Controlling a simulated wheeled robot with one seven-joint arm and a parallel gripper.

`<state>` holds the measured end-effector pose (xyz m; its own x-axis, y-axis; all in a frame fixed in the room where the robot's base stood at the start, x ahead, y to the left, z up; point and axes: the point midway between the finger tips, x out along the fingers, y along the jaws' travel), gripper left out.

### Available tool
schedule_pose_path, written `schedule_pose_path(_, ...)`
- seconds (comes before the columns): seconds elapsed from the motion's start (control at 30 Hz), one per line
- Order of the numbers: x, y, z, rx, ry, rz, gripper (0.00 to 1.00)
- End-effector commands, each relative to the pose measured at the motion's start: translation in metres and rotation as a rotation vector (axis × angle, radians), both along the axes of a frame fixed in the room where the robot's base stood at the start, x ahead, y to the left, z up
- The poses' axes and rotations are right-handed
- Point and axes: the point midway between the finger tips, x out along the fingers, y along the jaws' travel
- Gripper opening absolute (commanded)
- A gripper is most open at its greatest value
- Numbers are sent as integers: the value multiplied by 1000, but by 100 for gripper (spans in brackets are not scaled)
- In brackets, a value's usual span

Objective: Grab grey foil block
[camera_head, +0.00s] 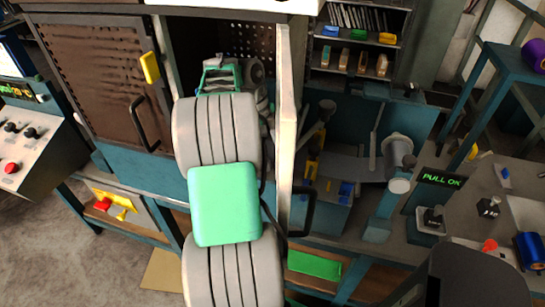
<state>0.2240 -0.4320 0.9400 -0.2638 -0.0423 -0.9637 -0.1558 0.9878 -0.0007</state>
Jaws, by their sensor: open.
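My arm reaches up from the bottom of the head view into an open dark cabinet (184,60). My gripper (221,76) is at the cabinet opening, partly seen beyond the large white and green arm links. It is open, but its fingertips cannot be made out clearly. I cannot pick out a grey foil block with certainty. The arm hides part of the cabinet inside, so anything between the jaws or behind them is hidden.
The open cabinet door (288,130) stands edge-on close to the right of my arm. A closed panel with a black handle (144,124) is at left. A shelf (352,72) holds small blocks. The right bench (468,190) carries a lit "PULL OK" sign (440,179) and small devices.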

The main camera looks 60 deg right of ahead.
Motion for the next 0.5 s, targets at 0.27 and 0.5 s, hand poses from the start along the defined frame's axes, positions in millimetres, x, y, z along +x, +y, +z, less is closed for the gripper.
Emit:
schedule_pose_path(0.27,0,0,0,1,0,1,71)
schedule_pose_path(0.5,0,0,0,1,0,1,51)
